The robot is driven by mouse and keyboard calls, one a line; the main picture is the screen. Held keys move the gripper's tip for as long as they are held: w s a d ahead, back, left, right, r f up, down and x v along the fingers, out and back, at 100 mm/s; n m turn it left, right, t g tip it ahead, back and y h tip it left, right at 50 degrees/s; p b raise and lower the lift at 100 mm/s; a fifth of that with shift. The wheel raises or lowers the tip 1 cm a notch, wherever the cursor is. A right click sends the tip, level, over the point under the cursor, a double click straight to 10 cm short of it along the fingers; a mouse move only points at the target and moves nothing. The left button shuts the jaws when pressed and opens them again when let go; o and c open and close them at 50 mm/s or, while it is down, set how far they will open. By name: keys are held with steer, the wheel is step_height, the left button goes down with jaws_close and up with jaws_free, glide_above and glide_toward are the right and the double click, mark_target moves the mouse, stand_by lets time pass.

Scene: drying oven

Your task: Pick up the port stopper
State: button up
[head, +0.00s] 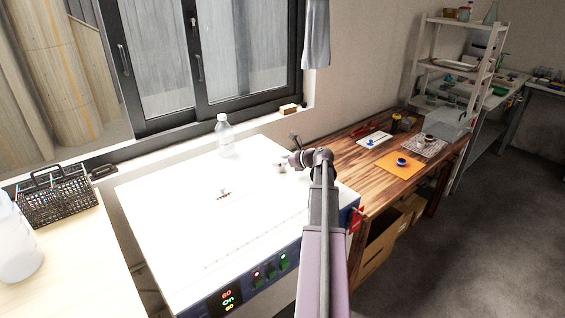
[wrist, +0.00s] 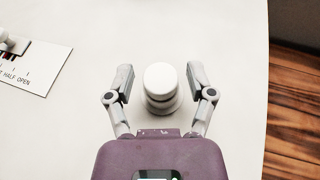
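The port stopper (wrist: 161,82) is a white, round, stepped plug on the white top of the drying oven (wrist: 225,50). In the wrist view my gripper (wrist: 160,80) is open, with one finger on each side of the stopper and a visible gap on both sides. In the head view my gripper (head: 291,161) is low over the right part of the oven top (head: 170,205). The pale stopper (head: 280,165) shows just left of it, partly hidden. Whether the stopper sits in a hole cannot be seen.
A label reading "HALF OPEN" (wrist: 35,65) with a small lever lies left of the stopper. A clear bottle (head: 224,136) stands at the oven's back edge. A wooden bench (head: 365,170) adjoins on the right. A black wire basket (head: 58,196) stands at left.

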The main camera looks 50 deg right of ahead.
mark_target(281, 160)
steer(key=c, duration=0.4)
steer(key=shift+c, duration=0.2)
steer(key=shift+r, duration=0.15)
step_height(281, 160, up, 4)
steer(key=p, duration=0.4)
steer(key=s+d+p, duration=0.1)
steer(key=s+d, duration=0.9)
steer(key=d, duration=0.2)
steer(key=shift+s+r, duration=0.3)
steer(key=shift+r, duration=0.05)
